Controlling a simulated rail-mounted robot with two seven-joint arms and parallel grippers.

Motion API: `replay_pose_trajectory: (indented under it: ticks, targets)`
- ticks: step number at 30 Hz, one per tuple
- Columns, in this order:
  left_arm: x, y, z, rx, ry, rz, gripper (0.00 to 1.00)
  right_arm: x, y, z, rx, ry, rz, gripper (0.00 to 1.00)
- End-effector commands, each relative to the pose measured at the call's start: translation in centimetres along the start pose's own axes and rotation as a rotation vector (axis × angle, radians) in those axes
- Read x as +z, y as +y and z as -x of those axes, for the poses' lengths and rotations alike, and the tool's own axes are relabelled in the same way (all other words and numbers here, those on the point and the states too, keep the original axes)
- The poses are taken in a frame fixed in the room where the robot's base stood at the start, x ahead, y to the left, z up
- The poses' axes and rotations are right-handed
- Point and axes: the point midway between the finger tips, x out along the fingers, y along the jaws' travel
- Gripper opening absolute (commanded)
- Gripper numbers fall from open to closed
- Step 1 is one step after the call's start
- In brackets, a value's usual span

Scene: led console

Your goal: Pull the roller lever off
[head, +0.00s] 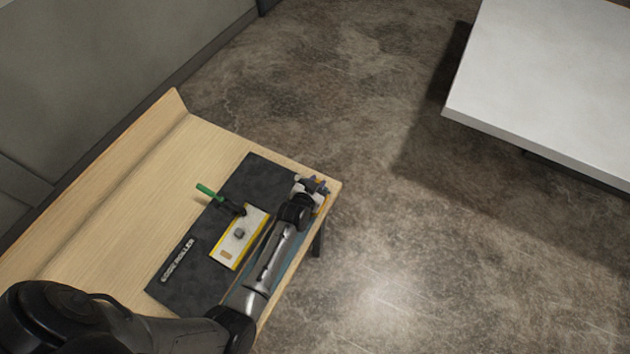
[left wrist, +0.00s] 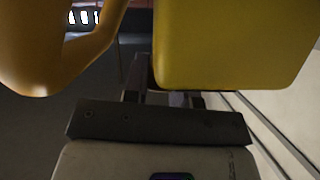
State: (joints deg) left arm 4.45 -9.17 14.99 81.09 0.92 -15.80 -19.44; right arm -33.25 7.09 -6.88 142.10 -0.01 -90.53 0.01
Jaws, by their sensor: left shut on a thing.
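A dark console panel (head: 180,285) lies on the wooden table, with white lettering ending in "ROLLER" near its left end. My left gripper (head: 318,186) is at the panel's far right corner, by the table edge. It is shut on a part there, which I take to be the roller lever; the gripper hides most of it. In the left wrist view, a yellow block (left wrist: 230,42) and a rounded orange piece (left wrist: 50,55) show close up, beyond the gripper's dark bar. My right gripper is not in view.
A green handle (head: 208,191) on a black base stands at the panel's back edge, apart from my gripper. A yellow-edged white plate (head: 236,252) lies mid-panel, beside my forearm. The wooden table (head: 110,215) is bare at left. A white table (head: 560,80) stands across the floor.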

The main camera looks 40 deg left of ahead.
Motion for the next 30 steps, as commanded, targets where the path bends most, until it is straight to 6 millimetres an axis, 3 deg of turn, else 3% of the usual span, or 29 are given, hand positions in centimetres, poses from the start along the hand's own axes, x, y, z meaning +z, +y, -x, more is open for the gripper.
replay_pose_trajectory:
  ticks: [13,14,21,30]
  targets:
    - [-0.01,0.07,-0.01,-0.004,0.001,-0.008,0.0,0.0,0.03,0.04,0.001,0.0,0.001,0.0]
    - [-0.01,0.07,-0.01,-0.004,0.001,-0.008,0.28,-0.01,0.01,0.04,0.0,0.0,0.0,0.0]
    - [-0.01,0.05,-0.01,-0.004,0.001,-0.007,0.51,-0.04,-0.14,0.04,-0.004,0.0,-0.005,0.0]
    - [-0.1,0.02,0.23,-0.004,0.0,-0.007,0.51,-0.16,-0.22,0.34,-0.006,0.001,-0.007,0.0]
